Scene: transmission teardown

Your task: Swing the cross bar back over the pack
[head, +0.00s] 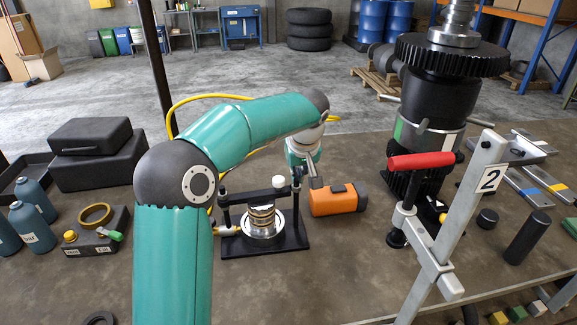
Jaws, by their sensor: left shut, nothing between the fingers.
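A small black press frame (287,242) stands on the bench with two upright posts. The pack (262,221), a stack of metallic rings on a silver base, sits between the posts. The dark cross bar (248,195) runs from the left post to the right post, at the top or back edge of the pack in this view. A white knob (278,181) sits at the bar. My left gripper (315,184) is shut and empty, just right of the right post and above the orange tool. Whether it touches the bar is hard to tell. My right gripper is not in view.
An orange and black tool (338,200) lies right of the frame. A red-handled clamp (421,160) and a tall dark gear assembly (428,120) stand on the right. A yellow hose (195,98) loops behind my left arm. Black cases (92,155) and bottles (32,226) are left.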

